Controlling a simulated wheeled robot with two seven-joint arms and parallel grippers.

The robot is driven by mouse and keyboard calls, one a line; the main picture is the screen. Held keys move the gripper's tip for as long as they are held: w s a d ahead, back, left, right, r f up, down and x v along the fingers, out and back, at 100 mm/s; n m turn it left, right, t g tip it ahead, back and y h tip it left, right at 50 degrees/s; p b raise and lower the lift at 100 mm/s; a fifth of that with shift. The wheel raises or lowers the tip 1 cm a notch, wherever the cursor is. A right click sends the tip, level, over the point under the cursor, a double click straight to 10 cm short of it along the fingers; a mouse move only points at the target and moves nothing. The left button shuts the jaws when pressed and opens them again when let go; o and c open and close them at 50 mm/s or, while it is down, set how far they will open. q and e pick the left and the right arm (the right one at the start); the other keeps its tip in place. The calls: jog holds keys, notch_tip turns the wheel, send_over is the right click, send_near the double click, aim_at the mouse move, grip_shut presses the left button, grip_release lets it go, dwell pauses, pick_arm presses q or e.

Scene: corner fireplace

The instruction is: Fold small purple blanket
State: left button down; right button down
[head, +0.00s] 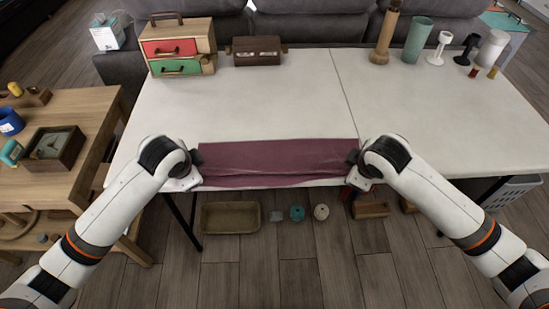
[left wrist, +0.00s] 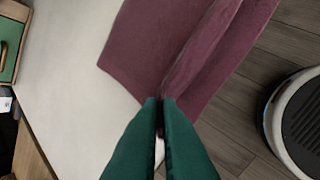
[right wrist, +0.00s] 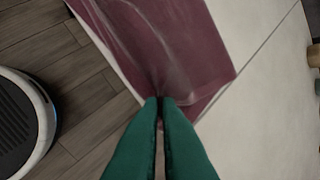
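The small purple blanket (head: 278,161) lies as a long, narrow strip along the front edge of the white table (head: 270,105), with a crease running along its length. My left gripper (head: 196,170) is at its left end; in the left wrist view its green fingers (left wrist: 160,103) are closed together on the blanket (left wrist: 185,50) at the crease. My right gripper (head: 354,168) is at its right end; in the right wrist view its green fingers (right wrist: 160,102) are closed together on the blanket (right wrist: 165,45), which wrinkles toward the fingertips. The head view hides both fingertips.
A drawer box (head: 178,47) and a wooden box (head: 257,51) stand at the table's back left. A wooden cylinder (head: 384,35), a green cylinder (head: 418,40) and other small items stand back right. The table behind the blanket is clear. A tray (head: 230,217) lies below the front edge.

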pick_arm(q)
jog(key=shift+f, duration=0.1)
pick_arm(e)
jog(key=shift+f, duration=0.1)
pick_arm(q)
jog(key=c, duration=1.3)
grip_release()
pick_arm(e)
jog(key=c, duration=1.3)
grip_release()
